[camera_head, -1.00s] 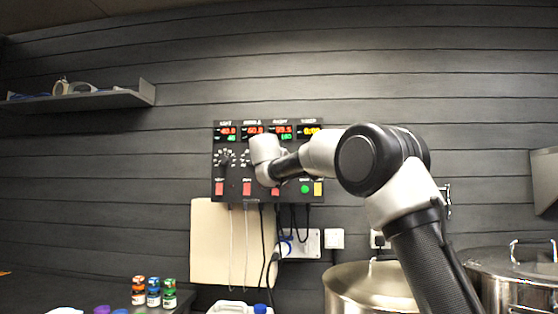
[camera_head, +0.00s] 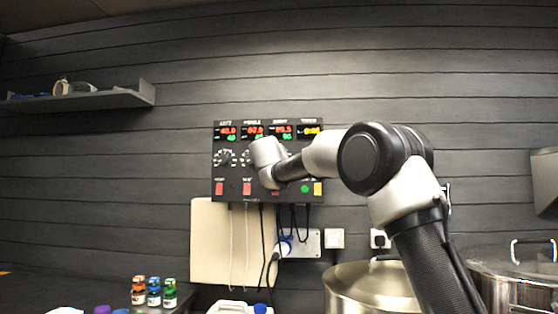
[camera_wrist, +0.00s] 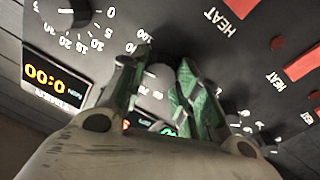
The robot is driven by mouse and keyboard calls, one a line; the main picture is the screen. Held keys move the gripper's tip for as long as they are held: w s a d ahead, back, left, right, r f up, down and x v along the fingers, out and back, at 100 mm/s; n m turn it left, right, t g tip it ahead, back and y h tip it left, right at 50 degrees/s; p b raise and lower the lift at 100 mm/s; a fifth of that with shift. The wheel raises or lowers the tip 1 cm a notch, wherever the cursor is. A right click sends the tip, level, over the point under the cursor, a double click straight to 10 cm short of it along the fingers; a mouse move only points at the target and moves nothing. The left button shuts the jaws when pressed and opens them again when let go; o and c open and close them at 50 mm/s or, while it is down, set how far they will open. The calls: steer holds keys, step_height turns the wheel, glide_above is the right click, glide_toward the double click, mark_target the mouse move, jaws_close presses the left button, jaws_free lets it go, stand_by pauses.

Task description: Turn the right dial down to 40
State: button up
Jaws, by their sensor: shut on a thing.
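The black control panel (camera_head: 236,199) hangs on the wall. In the head view my wrist hides the right dial and my gripper's fingers. In the wrist view my gripper (camera_wrist: 160,92) has its two green-padded fingers on either side of the dial (camera_wrist: 157,78), shut on it. Marks including 100 and 90 show around this dial, but its exact setting is hard to read. The third display (camera_head: 283,132) has a red number above a small green one, which looks like 80 or so.
The timer dial (camera_wrist: 68,12) and timer display (camera_wrist: 52,80) are close beside my fingers. Red heat switches (camera_wrist: 304,63) stick out nearby. Metal pots (camera_head: 365,285) stand below at the right. Small bottles (camera_head: 153,292) stand at lower left.

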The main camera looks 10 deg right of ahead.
steer(key=m, duration=1)
steer(key=m+y, duration=0.1)
steer(key=m, duration=1.9)
steer(key=shift+d+f+m+g+y, duration=0.15)
steer(key=shift+f+m+g+y, duration=0.15)
steer(key=shift+m+y, duration=0.1)
stand_by(0.5)
stand_by(0.6)
steer(key=o, duration=1)
steer(key=shift+r, duration=0.2)
